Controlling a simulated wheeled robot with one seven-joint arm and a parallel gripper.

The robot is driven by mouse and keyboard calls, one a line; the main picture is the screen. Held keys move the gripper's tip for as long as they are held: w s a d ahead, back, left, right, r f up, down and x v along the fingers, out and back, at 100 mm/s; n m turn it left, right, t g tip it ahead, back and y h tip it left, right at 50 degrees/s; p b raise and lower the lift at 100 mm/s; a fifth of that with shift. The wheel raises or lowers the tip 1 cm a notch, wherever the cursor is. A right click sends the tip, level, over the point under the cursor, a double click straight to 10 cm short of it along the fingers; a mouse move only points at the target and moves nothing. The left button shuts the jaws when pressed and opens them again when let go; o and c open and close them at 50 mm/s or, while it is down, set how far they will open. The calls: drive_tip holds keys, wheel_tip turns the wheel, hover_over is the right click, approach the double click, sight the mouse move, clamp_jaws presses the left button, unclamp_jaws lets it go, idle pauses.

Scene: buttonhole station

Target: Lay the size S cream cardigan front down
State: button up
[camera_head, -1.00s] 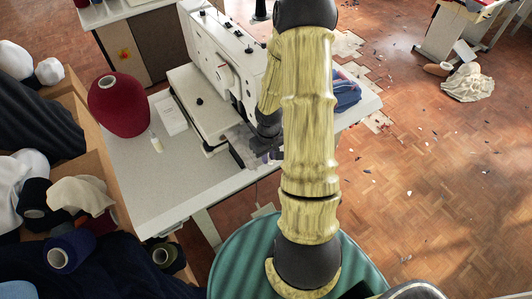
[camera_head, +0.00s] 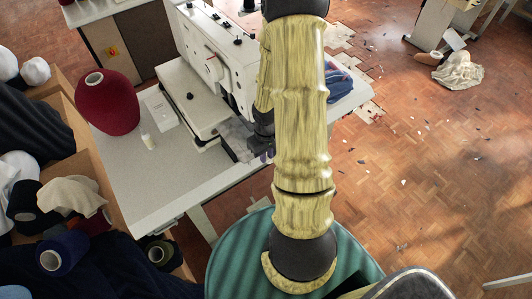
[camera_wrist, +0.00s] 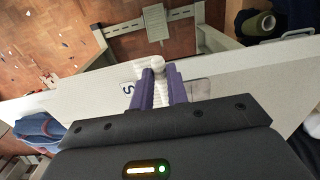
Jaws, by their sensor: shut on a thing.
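My gripper (camera_wrist: 159,82) has purple fingers, shut on a narrow white ribbed thing (camera_wrist: 159,92) with a rounded end. A white tag with a dark S (camera_wrist: 128,88) shows just left of the fingers, and a grey flat piece (camera_wrist: 198,90) just right. In the head view my gripper (camera_head: 266,156) is mostly hidden behind my arm, near the table's front edge beside the sewing machine.
Boxes of yarn and cloth stand left. A cream cloth heap (camera_head: 460,73) lies on the floor. The table's front left is clear.

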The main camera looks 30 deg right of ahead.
drive_tip(key=shift+s+d+r, duration=0.1)
drive_tip(key=shift+s+r, duration=0.25)
drive_tip(key=shift+s, duration=0.45)
drive_tip(key=shift+s+a+r, duration=0.1)
drive_tip(key=shift+s+r, duration=0.2)
drive_tip(key=shift+s, duration=0.55)
drive_tip(key=shift+s+d+r, duration=0.1)
drive_tip(key=shift+s+r, duration=0.25)
drive_tip(key=shift+s, duration=0.45)
drive_tip(key=shift+r, duration=0.1)
wheel_tip(320, 180, up, 5)
drive_tip(key=p, duration=0.4)
drive_tip(key=shift+p, duration=0.4)
drive_tip(key=shift+w, duration=0.1)
